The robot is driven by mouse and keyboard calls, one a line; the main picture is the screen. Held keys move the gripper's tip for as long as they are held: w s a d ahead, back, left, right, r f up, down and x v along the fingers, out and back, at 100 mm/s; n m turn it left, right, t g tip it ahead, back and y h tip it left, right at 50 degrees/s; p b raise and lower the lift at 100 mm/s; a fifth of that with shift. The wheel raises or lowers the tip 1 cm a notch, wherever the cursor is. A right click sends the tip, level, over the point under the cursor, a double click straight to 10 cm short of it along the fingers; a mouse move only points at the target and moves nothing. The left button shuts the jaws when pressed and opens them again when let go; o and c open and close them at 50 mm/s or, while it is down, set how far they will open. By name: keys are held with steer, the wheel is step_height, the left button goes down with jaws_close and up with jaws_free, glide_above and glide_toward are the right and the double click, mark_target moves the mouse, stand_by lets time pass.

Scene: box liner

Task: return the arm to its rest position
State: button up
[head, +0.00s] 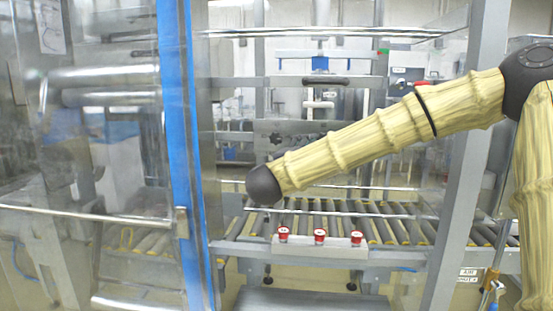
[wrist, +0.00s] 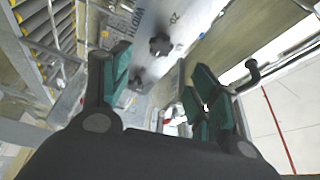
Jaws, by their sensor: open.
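My arm (head: 390,130) reaches from the right side of the head view across the front of the machine, and its visible end is a dark rounded joint left of centre. My gripper (wrist: 158,98) shows in the wrist view with its two dark fingers and green pads spread wide apart. Nothing is between the fingers. In the head view the gripper itself cannot be made out.
A roller conveyor (head: 390,229) runs behind the arm, with red buttons (head: 319,236) on a grey bar at its front. A blue-edged clear door (head: 178,150) stands at left. A grey frame post (head: 463,180) stands at right, close to the arm.

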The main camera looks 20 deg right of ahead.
steer(key=w+a+f+n+t+y+p, duration=0.1)
steer(key=a+f+n+t+y+p, duration=0.3)
steer(key=f, duration=0.6)
steer(key=w+a+f+n+g+y, duration=0.1)
steer(key=w+a+f+n+y, duration=0.15)
steer(key=a+f+n, duration=0.6)
steer(key=s+a+f+n+g+y+p, duration=0.1)
steer(key=s+a+f+n+g+y, duration=0.3)
steer(key=f, duration=0.8)
steer(key=s+f+n+t+y+p, duration=0.1)
steer(key=s+f+y+p, duration=0.1)
steer(key=s+f, duration=0.65)
steer(key=s+a+f+n+g+y+p, duration=0.3)
steer(key=s+f+n+g, duration=0.25)
steer(key=s+f, duration=1.15)
steer(key=s+f+n+g+p, duration=0.1)
steer(key=s+g, duration=0.1)
steer(key=s, duration=0.7)
steer(key=s+f+n+g, duration=0.2)
steer(key=s+g, duration=0.1)
steer(key=s, duration=0.7)
steer(key=shift+s+d+f+p, duration=0.25)
steer(key=shift+d+p, duration=0.1)
steer(key=shift+d, duration=0.05)
